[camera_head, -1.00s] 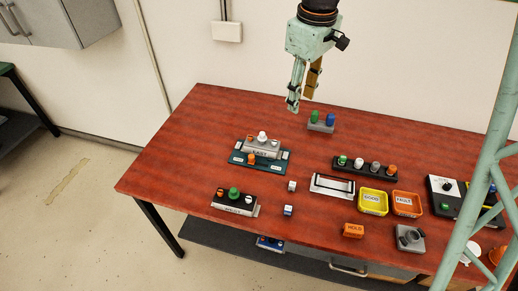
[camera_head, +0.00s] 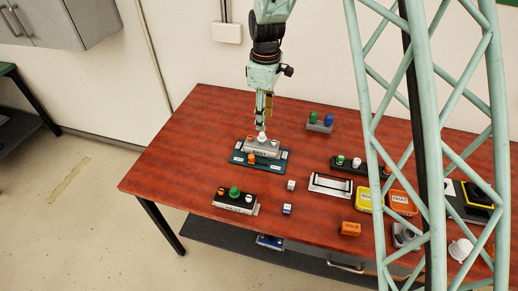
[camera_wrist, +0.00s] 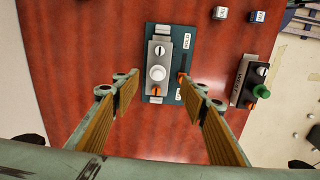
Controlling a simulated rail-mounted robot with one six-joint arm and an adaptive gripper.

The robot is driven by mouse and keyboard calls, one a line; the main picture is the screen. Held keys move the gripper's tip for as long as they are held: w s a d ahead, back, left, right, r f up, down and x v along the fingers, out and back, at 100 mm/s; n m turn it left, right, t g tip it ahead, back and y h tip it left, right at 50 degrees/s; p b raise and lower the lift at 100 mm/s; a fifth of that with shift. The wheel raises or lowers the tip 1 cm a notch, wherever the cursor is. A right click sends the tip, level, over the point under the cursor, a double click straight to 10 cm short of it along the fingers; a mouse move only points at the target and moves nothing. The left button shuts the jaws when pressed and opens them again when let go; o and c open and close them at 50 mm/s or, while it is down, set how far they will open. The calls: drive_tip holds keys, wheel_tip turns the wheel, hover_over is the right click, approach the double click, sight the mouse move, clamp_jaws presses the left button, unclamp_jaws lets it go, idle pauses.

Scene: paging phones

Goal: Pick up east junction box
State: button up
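The east junction box (camera_head: 263,150) is a grey block labelled EAST with a white knob on top and orange and white plugs. It sits on a dark teal plate (camera_head: 238,158) at the table's left. In the wrist view the box (camera_wrist: 158,52) lies ahead, between the lines of my fingers. My gripper (camera_head: 262,122) points down just above the box's white knob. In the wrist view my gripper (camera_wrist: 158,84) is open, with ribbed tan pads spread wider than the box and nothing held. I cannot tell the exact height of the fingertips above the box.
The west box (camera_head: 235,202) with a green knob stands in front. Two small cubes (camera_head: 290,185) lie to the right. A two-knob block (camera_head: 319,123) stands behind right. My own lattice structure covers part of the table's right side. The table (camera_head: 180,150) is bare left of the box.

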sight(261, 143)
drive_tip(key=shift+w+a+f+n, duration=0.15)
drive_tip(key=shift+a+f, duration=0.2)
drive_tip(key=shift+f, duration=0.15)
drive_tip(key=shift+w+a+f+n, duration=0.1)
drive_tip(key=shift+a+f+n, duration=0.05)
drive_tip(key=shift+a+f, duration=0.3)
drive_tip(key=shift+d, duration=0.1)
drive_tip(key=shift+f, duration=4.35)
drive_tip(key=shift+f, duration=0.1)
drive_tip(key=shift+d+f, duration=0.2)
drive_tip(key=shift+f, duration=2.3)
drive_tip(key=shift+c, duration=0.7)
drive_tip(key=shift+w, duration=0.1)
drive_tip(key=c, duration=0.6)
